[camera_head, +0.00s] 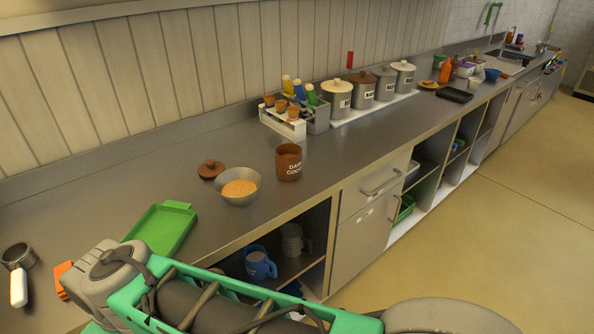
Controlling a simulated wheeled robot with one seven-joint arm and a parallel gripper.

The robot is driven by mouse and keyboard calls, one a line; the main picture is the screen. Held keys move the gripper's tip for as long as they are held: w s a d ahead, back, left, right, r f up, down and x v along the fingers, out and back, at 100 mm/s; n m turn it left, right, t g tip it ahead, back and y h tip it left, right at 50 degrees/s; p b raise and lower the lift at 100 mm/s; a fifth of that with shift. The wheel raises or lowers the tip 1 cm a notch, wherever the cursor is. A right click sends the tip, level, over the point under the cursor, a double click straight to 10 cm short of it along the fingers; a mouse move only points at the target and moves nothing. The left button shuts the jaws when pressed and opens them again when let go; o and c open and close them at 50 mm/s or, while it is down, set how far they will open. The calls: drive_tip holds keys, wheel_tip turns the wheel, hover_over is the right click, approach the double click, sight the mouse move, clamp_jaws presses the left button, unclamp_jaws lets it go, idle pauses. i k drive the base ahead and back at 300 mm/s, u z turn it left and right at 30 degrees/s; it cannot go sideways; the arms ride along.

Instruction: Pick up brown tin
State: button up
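A brown tin (288,163) with pale lettering that seems to read "DARK COCOA" stands upright on the steel counter, near its front edge. It appears to have no lid on. A brown round lid with a knob (211,169) lies on the counter to its left. A metal bowl (240,191) of tan crumbs or powder sits just left of the tin, apart from it. Parts of my own arm cross the bottom of the view, well short of the tin. My gripper's fingers do not show.
A white rack with cones (283,122) and several lidded canisters (337,99) line the back. A green tray (163,229), an orange block (64,279) and a white-handled tool (19,285) lie at left. Mugs (260,265) stand on an open shelf below. Counter right of the tin is clear.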

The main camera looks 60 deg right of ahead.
sight(289, 162)
drive_tip(key=z, duration=2.05)
